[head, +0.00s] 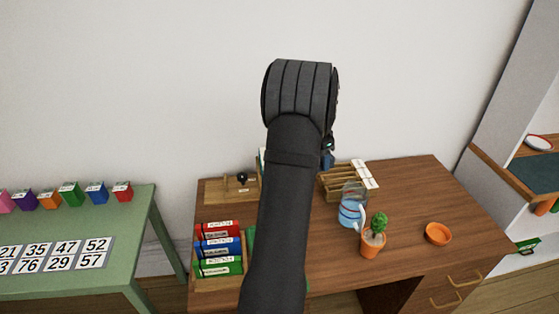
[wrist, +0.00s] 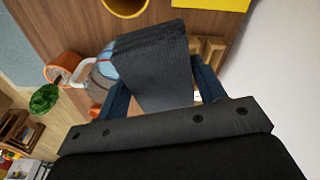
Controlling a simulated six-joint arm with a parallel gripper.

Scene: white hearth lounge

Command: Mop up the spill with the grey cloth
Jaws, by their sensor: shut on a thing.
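The grey cloth (wrist: 152,62) shows in the wrist view as a dark folded block between my two fingers. My gripper (wrist: 163,92) is shut on it. The cloth is over the brown desk (wrist: 60,18); its height above the desk is hard to tell. In the head view my arm hides most of the gripper and the cloth, above the back of the desk (head: 413,189). I cannot see the spill in either view; part of the desk is hidden behind my arm and the cloth.
A blue-banded jug (head: 351,208) stands beside a potted cactus (head: 374,240). An orange saucer (head: 438,233) lies to the right. A wooden rack (head: 336,185) is behind the jug. The desk's right side has free room.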

